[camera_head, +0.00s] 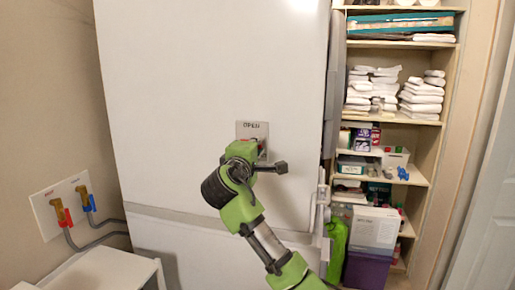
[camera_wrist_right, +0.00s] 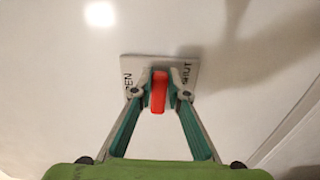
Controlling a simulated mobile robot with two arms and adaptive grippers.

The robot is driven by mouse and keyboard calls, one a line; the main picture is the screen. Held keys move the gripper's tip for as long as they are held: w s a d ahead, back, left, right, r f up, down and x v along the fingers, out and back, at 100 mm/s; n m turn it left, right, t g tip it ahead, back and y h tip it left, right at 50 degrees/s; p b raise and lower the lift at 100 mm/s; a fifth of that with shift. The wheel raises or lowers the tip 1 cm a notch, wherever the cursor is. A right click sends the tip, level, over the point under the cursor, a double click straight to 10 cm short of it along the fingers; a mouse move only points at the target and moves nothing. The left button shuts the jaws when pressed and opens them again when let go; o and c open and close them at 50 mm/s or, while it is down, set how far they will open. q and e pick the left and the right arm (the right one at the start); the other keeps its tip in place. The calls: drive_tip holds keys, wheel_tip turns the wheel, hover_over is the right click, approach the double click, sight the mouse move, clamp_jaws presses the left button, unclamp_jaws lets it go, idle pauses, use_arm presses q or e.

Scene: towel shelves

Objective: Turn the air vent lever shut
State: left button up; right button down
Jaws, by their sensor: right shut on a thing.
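The vent plate (camera_head: 246,128) is a small grey square on the large white panel. In the head view the word OPEN shows along its top edge. In the right wrist view the plate (camera_wrist_right: 130,66) has OPEN at its left edge and SHUT at its right edge. The red lever (camera_wrist_right: 158,92) sits between these words. My right gripper (camera_wrist_right: 159,90) is shut on the red lever, with a finger on each side. In the head view my right gripper (camera_head: 258,148) covers most of the lever and the plate's lower part. My left gripper is in neither view.
Open shelves (camera_head: 425,122) with folded white towels (camera_head: 421,95), boxes and a purple bin (camera_head: 365,270) stand at the right. Red and blue taps (camera_head: 66,217) with hoses are on the left wall. The white panel (camera_head: 170,100) around the plate is bare.

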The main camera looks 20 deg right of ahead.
drive_tip(key=shift+f, duration=0.2)
drive_tip(key=c, duration=2)
unclamp_jaws()
drive_tip(key=shift+r, duration=0.1)
drive_tip(key=shift+o, duration=0.2)
drive_tip(key=shift+s, duration=0.1)
drive_tip(key=v, duration=1.2)
